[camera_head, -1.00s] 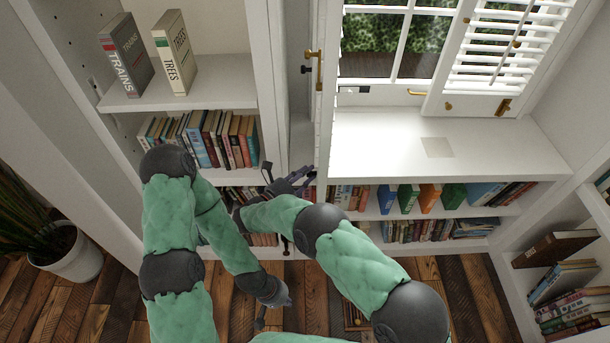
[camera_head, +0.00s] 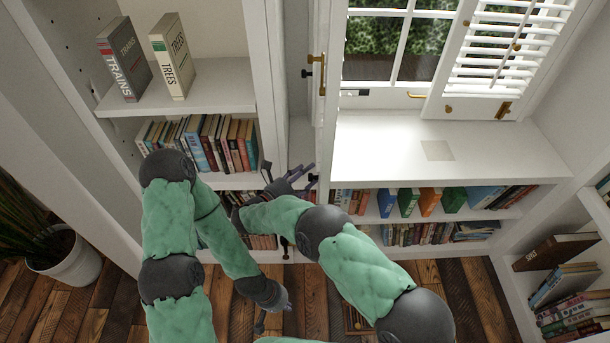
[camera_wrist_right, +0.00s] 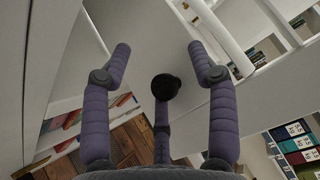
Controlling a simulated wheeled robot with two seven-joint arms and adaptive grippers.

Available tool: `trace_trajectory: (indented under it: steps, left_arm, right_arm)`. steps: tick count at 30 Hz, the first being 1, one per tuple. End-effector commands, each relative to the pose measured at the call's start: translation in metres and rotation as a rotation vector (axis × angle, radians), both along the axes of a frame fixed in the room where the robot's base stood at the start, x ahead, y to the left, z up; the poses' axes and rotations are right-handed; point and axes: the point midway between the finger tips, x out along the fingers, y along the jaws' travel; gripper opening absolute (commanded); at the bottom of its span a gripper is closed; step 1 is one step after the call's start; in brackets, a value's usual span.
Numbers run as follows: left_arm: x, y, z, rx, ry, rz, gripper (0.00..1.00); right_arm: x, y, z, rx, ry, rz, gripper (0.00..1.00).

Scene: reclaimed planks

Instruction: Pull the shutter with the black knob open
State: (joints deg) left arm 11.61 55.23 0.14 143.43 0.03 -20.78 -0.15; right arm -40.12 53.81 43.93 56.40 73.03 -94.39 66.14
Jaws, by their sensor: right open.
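A narrow white upright panel (camera_head: 327,120), seen nearly edge-on, stands at the left side of the window; I take it for the shutter. A small black fitting (camera_head: 307,72) and a brass handle (camera_head: 321,75) sit high by it. My right gripper (camera_head: 308,176) is beside its lower end. In the right wrist view, a round black knob (camera_wrist_right: 165,87) shows between the spread, open fingers of the right gripper (camera_wrist_right: 158,58); contact is unclear. My left gripper (camera_head: 280,302) hangs low over the floor, too small to read.
A slatted white shutter (camera_head: 510,45) with brass fittings covers the window's right part. The white sill (camera_head: 400,150) is bare except for a pale square. Bookshelves stand left, below and right. A potted plant (camera_head: 75,262) is at the far left on the plank floor.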

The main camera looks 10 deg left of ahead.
Motion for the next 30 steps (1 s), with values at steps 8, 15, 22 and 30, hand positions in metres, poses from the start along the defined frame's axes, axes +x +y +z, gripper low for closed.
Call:
trace_trajectory:
  steps: [8,15,22,30]
  left_arm:
    - [0.000,0.000,0.001,0.000,0.000,0.000,0.00]
    - [0.000,0.000,0.001,0.000,0.000,0.000,0.00]
    - [0.000,0.000,0.001,0.000,0.000,0.000,0.00]
    - [0.000,0.000,0.001,0.000,0.000,0.000,0.00]
  right_arm:
    - [0.005,0.003,0.074,0.006,-0.042,-0.004,0.65]
    - [0.005,0.002,0.092,0.004,-0.031,-0.004,0.50]
    - [0.004,0.002,0.093,0.003,-0.027,-0.005,0.50]
    - [0.004,0.001,0.092,0.003,-0.024,-0.005,0.50]
